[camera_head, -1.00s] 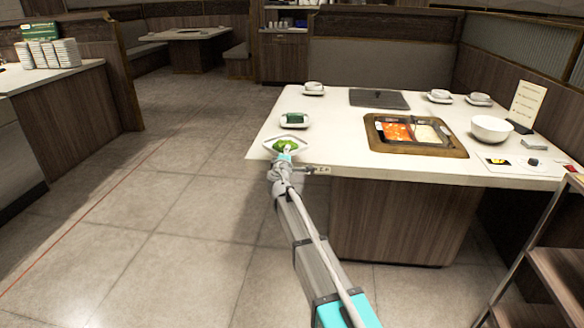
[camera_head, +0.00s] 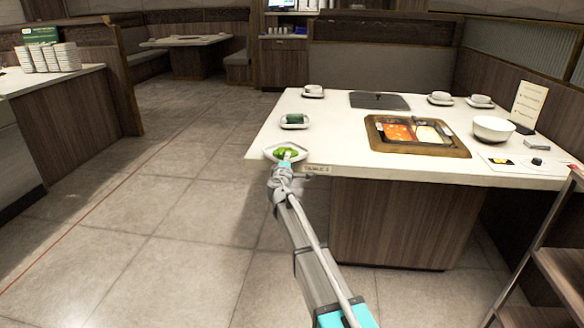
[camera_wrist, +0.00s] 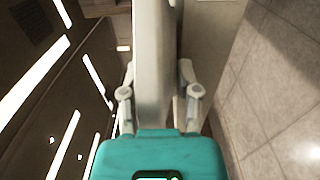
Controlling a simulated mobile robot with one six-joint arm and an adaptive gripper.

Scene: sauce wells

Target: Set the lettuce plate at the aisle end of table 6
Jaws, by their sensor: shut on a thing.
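The lettuce plate (camera_head: 270,153), a white dish with green leaves on it, is at the near left corner of the hotpot table (camera_head: 345,158). My gripper (camera_head: 287,159) is shut on the plate's near edge, with my arm reaching up from below. The plate looks about level and over the tabletop corner. I cannot tell whether it touches the top. In the wrist view, a pale edge-on shape, likely the plate, runs between the fingers of my gripper (camera_wrist: 158,72); the leaves are hidden there.
A small dish with dark green food (camera_head: 294,121) sits just behind the plate. A two-part pot (camera_head: 416,136), a white bowl (camera_head: 492,129) and several cups on saucers stand farther off. A shelf rack (camera_head: 545,262) is at right. Floor is clear at left.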

